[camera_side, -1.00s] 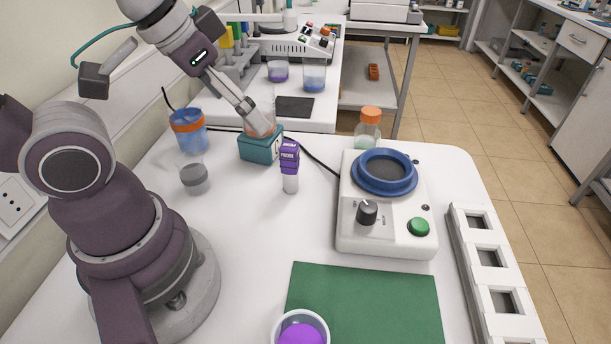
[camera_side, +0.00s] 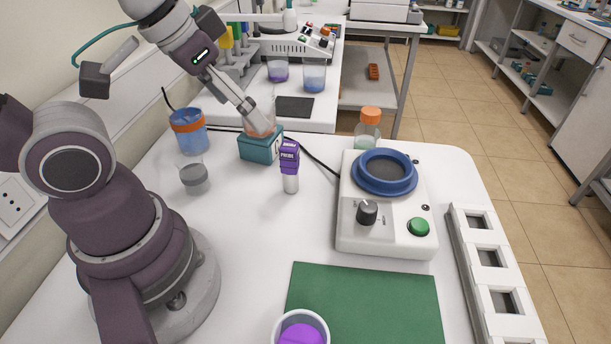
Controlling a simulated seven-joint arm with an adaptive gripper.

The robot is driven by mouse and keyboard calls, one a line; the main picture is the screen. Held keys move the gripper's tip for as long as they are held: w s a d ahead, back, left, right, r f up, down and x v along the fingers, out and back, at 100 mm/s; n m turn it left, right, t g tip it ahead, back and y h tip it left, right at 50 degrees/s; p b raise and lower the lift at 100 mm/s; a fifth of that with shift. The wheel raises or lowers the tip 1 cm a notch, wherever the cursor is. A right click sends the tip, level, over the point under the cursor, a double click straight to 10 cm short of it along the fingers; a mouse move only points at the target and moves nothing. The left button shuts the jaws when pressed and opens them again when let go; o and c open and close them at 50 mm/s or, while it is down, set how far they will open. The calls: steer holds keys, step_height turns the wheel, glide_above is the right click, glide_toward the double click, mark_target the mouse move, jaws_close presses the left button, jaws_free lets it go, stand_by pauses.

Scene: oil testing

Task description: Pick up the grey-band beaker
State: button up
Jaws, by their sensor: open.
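A small clear beaker with a grey band (camera_side: 194,178) stands upright on the white table, right of my arm's base. My gripper (camera_side: 259,122) is well apart from it, up and to the right. My gripper is open and points down at a clear beaker with an orange-pink tint (camera_side: 262,129) on a teal block (camera_side: 259,149). The fingertips overlap that beaker's view, and I cannot tell whether they touch it.
A larger blue beaker with an orange band (camera_side: 188,138) stands just behind the grey-band beaker. A purple-capped probe (camera_side: 290,168) stands to the right. A white hotplate device (camera_side: 386,226), green mat (camera_side: 362,305) and purple-filled cup (camera_side: 301,332) lie further right and in front.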

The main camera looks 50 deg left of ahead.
steer(key=a+f+n+g+y, duration=0.1)
steer(key=a+f+n+g, duration=0.3)
steer(key=a+n, duration=0.75)
steer(key=n+g+h, duration=0.1)
steer(key=n+g, duration=0.1)
steer(key=n, duration=0.7)
glide_above(194, 174)
steer(key=a, duration=0.2)
step_height(194, 174, down, 4)
steer(key=f, duration=1)
steer(key=shift+w+a, duration=0.15)
steer(key=shift+w, duration=0.05)
steer(key=c, duration=1.2)
